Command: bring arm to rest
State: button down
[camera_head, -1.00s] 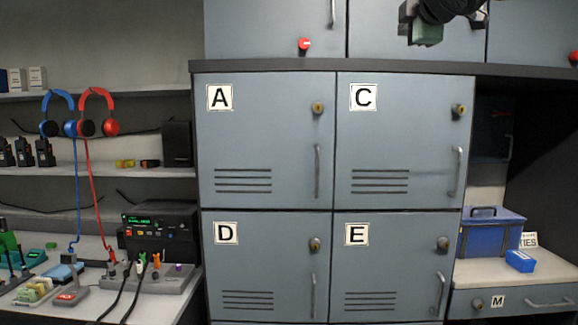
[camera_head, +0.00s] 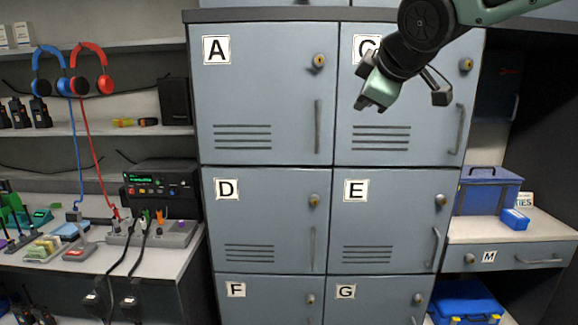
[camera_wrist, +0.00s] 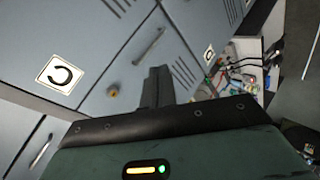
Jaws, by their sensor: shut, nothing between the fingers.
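My gripper (camera_head: 370,102) hangs at the upper right of the head view, in front of locker door C (camera_head: 345,115). It partly covers the C label. It is shut and holds nothing. In the wrist view the closed fingers (camera_wrist: 157,88) point towards the grey lockers, and the C label (camera_wrist: 61,75) shows at the left.
Locker doors A (camera_head: 255,105), D (camera_head: 262,215) and E (camera_head: 385,215) are closed. At the left is a desk with a radio unit (camera_head: 160,190) and hanging red headphones (camera_head: 92,50). At the right a blue toolbox (camera_head: 487,192) stands on a counter above drawer M (camera_head: 520,258).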

jog(key=s+a+f+m+g, duration=0.2)
jog(key=s+a+f+g, duration=0.15)
jog(key=s+f, duration=0.75)
jog(key=s+d+f+m+g+h, duration=0.1)
jog(key=s+d+f+m+g, duration=0.1)
jog(key=s+f, duration=0.6)
jog(key=s+d+f+m+g, duration=0.1)
jog(key=s+f+m+g, duration=0.1)
jog(key=s+f+g, duration=0.3)
jog(key=s+f, duration=0.4)
jog(key=s, duration=0.6)
jog(key=shift+d+f+h, duration=0.25)
jog(key=shift+d+h, duration=0.15)
jog(key=shift+g, duration=0.25)
